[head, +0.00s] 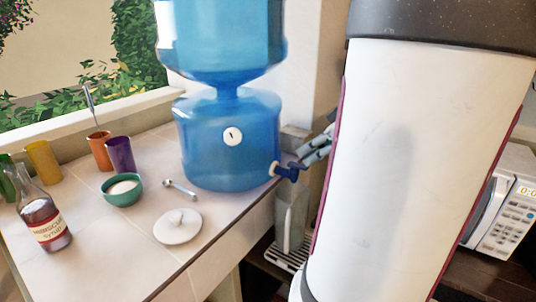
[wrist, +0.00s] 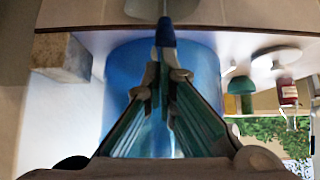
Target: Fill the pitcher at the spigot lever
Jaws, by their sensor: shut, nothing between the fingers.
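The blue water dispenser (head: 225,150) stands at the counter's right edge. Its spigot with a blue lever (head: 290,171) sticks out at lower right. A clear pitcher (head: 291,215) stands upright below the spigot on a slatted drip tray (head: 292,257). I cannot tell whether it holds water. My gripper (head: 304,152) is just above and behind the lever, partly hidden by my white arm. In the wrist view, which looks upside down, my gripper (wrist: 161,75) is shut and empty, with its fingertips close to the blue lever (wrist: 166,32). I cannot tell whether they touch it.
A microwave (head: 505,205) is at the right behind my arm. A stone-like block (wrist: 62,57) shows beside the dispenser.

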